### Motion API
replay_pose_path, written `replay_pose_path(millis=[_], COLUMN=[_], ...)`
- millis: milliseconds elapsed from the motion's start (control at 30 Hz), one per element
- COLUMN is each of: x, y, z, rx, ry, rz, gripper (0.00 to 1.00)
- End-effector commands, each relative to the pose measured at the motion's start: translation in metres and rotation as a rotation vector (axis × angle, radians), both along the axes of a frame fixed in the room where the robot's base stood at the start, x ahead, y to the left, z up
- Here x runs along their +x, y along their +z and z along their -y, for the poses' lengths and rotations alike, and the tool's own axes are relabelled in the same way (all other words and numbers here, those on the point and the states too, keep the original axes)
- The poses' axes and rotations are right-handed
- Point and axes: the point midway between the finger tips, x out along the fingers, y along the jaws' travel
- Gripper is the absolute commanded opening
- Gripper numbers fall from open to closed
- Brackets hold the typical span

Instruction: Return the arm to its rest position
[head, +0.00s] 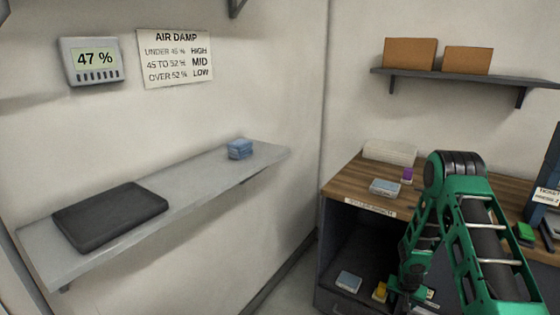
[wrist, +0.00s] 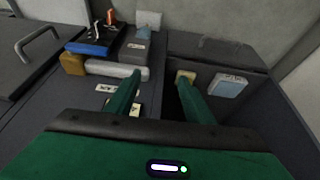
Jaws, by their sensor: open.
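My green arm (head: 470,220) rises in the right of the head view, bent at a dark elbow joint, with its forearm reaching down in front of the wooden desk (head: 345,183). My gripper (wrist: 164,78) shows in the wrist view with its two green fingers apart and nothing held between them. The fingers point down over a dark compartment area. A blue-white box (wrist: 228,86) lies to the right of the right finger, apart from it. In the head view the fingertips are hard to make out near the yellow item (head: 380,291).
A grey wall shelf (head: 215,170) holds a black pad (head: 110,215) and blue blocks (head: 240,149). On the desk stand a blue-white box (head: 385,187) and a purple item (head: 407,174). A high shelf (head: 470,77) bears cardboard boxes. Floor shows between shelf and desk.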

Motion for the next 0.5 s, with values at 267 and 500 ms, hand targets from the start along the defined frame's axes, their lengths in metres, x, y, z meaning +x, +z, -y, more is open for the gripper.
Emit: replay_pose_path(millis=[267, 500], x=[-0.006, -0.033], y=[0.063, 0.152], z=[0.009, 0.022], rx=[-0.014, -0.025], ry=[0.003, -0.005], rz=[-0.03, -0.078], gripper=[0.48, 0.48])
